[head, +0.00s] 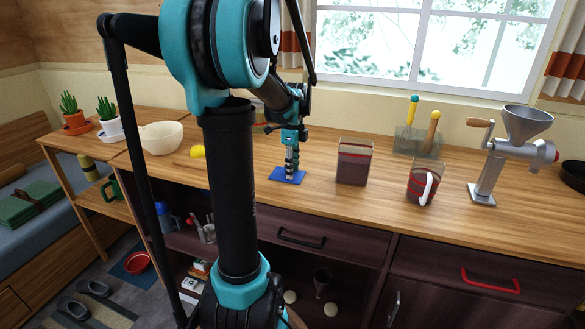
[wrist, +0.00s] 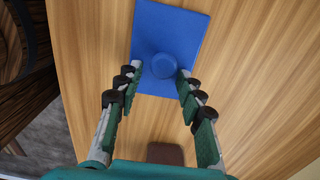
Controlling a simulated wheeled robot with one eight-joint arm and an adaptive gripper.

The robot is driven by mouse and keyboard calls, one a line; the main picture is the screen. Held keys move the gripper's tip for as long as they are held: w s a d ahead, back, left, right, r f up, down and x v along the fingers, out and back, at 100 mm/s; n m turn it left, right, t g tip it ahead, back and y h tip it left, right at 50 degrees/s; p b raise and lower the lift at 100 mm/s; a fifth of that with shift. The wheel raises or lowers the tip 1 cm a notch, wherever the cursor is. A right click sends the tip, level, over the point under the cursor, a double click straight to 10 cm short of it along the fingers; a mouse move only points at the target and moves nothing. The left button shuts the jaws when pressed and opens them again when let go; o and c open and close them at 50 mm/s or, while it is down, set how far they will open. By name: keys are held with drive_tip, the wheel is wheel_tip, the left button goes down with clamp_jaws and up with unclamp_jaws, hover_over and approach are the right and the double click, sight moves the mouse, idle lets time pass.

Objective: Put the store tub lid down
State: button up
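The store tub lid is a flat blue rectangle (head: 287,176) lying on the wooden counter. In the wrist view the lid (wrist: 184,28) has a round blue knob (wrist: 164,66) in its middle. My gripper (head: 291,169) points down over the lid. In the wrist view my gripper (wrist: 160,70) is open, with its fingertips on either side of the knob and a visible gap on the left; whether the right one touches is unclear. A see-through tub with dark brown contents (head: 354,163) stands open-topped right of the lid.
Right of the tub are a red-banded container with a white handle (head: 422,185), a tool holder (head: 417,142) and a metal grinder (head: 500,160). A cream bowl (head: 161,138) and yellow fruit (head: 197,152) are left. Counter in front of the lid is bare.

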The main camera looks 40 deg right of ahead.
wheel_tip(320, 180, up, 12)
drive_tip(key=w+a+f+n, duration=0.2)
drive_tip(key=a+n, duration=0.1)
drive_tip(key=a, duration=0.1)
drive_tip(key=w+a+f+n, duration=0.2)
drive_tip(key=a, duration=0.2)
drive_tip(key=w+a+f+n+t, duration=0.1)
drive_tip(key=w+a+f+n, duration=0.1)
drive_tip(key=a+n, duration=0.1)
drive_tip(key=shift+a+f+n+h, duration=0.15)
drive_tip(key=shift+a+f+h, duration=0.05)
drive_tip(key=shift+a, duration=0.2)
drive_tip(key=shift+a+f+n+h, duration=0.15)
drive_tip(key=shift+a+h, duration=0.05)
drive_tip(key=shift+a, duration=0.15)
drive_tip(key=s+a+f+n+t, duration=0.1)
drive_tip(key=s+a+f+n, duration=0.1)
drive_tip(key=a+f+n, duration=0.3)
drive_tip(key=s+a+f+n+t, duration=0.1)
drive_tip(key=s+a+f+n, duration=0.1)
drive_tip(key=a+f+n, duration=0.4)
drive_tip(key=s+a+f+n+t, duration=0.1)
drive_tip(key=a+f+n, duration=0.4)
drive_tip(key=a+n, duration=0.6)
drive_tip(key=s+a, duration=0.1)
drive_tip(key=a, duration=0.4)
drive_tip(key=shift+s+a+f+y, duration=0.2)
drive_tip(key=shift+s+a+y, duration=0.05)
drive_tip(key=shift+s+y, duration=0.15)
drive_tip(key=shift+c, duration=0.6)
